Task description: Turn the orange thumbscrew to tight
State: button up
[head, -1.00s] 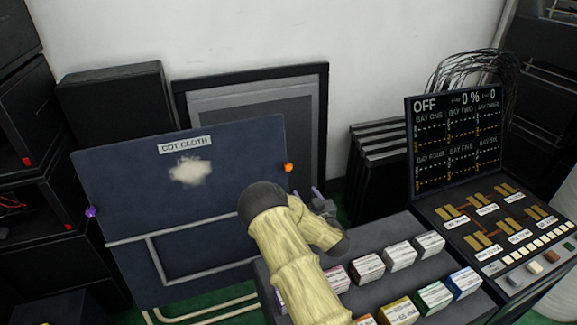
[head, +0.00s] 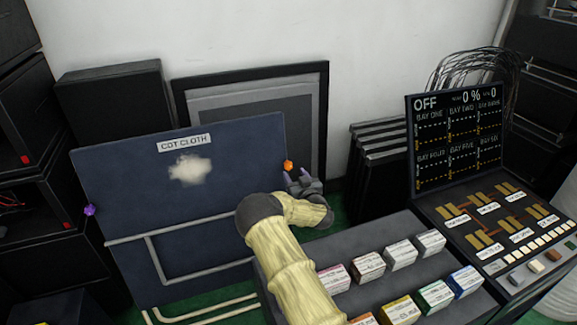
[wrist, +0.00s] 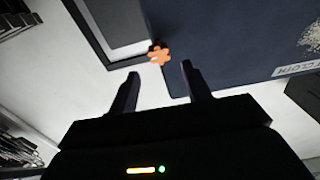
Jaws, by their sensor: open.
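The orange thumbscrew (head: 288,165) sits at the right edge of the dark blue cot cloth panel (head: 120,190), near its top right. In the wrist view the thumbscrew (wrist: 159,54) shows as a small lobed knob just beyond the fingertips and between them. My gripper (head: 296,174) is just below and beside the thumbscrew in the head view, with its fingers pointing up toward it. In the wrist view my gripper (wrist: 157,68) is open and empty, its two fingers apart. I see no contact with the thumbscrew.
A purple knob (head: 90,211) is on the panel's left edge. A grey framed board (head: 255,103) leans behind the panel. Small labelled boxes (head: 400,255) stand on a grey bench at front right, beside a switch console (head: 490,225). White wall is open above.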

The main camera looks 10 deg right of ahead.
aim_at(289, 165)
jog(key=shift+w+a+b, duration=0.15)
jog(key=shift+w+a, duration=0.1)
jog(key=shift+w, duration=0.95)
jog(key=shift+w+a+b, duration=0.1)
jog(key=shift+w+a, duration=0.1)
jog(key=shift+w, duration=1)
jog(key=shift+w+a+b, duration=0.15)
jog(key=shift+w+a, duration=0.1)
jog(key=shift+w, duration=0.95)
jog(key=c, duration=1)
